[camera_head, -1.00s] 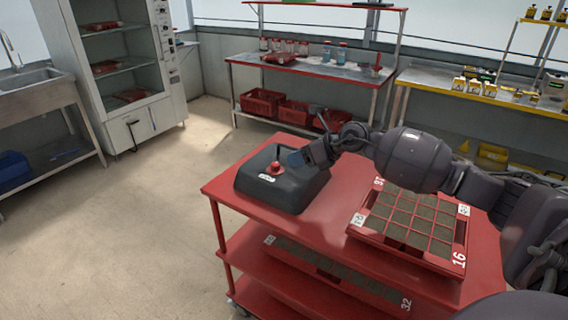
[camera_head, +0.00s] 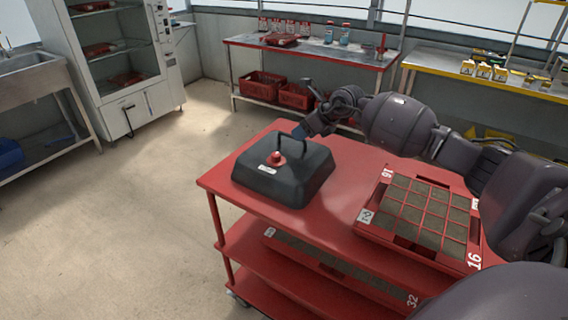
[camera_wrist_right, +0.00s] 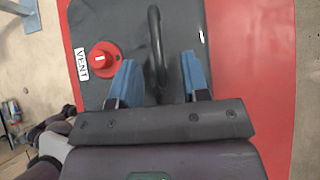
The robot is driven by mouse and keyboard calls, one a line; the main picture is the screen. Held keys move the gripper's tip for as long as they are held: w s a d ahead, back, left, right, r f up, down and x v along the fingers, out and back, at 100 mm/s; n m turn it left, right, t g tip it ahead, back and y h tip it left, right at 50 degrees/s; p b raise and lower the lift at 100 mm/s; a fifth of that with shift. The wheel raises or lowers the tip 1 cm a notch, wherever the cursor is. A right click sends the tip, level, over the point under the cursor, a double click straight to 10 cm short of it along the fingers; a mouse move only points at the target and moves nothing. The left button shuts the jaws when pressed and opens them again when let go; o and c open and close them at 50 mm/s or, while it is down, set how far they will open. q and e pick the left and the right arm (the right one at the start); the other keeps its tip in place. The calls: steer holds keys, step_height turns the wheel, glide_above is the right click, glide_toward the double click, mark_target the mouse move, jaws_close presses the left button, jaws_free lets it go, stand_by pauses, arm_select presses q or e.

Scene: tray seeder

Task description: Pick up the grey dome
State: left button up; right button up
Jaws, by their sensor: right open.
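The grey dome (camera_head: 284,188) is a dark grey, box-like cover on the left part of the red cart's top. It has a black loop handle (camera_head: 297,143) and a red vent knob (camera_head: 276,159) beside a white label. My right gripper (camera_head: 309,131) is at the dome's far right side, near the handle. In the right wrist view its two blue fingers (camera_wrist_right: 159,76) are apart, with the handle (camera_wrist_right: 156,45) standing between them. I cannot tell whether either finger touches the handle. My left gripper is not in view.
A red seed tray (camera_head: 369,230) with several soil cells lies on the right of the cart top (camera_head: 345,190), under my right arm. Another tray sits on the cart's lower shelf. A bench (camera_head: 350,60) stands behind. The floor (camera_head: 130,220) at left is clear.

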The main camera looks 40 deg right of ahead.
mark_target(291, 137)
steer(key=b+x, duration=0.1)
steer(key=x, duration=0.4)
steer(key=shift+a+f, duration=0.15)
steer(key=shift+a, duration=0.05)
jaws_close()
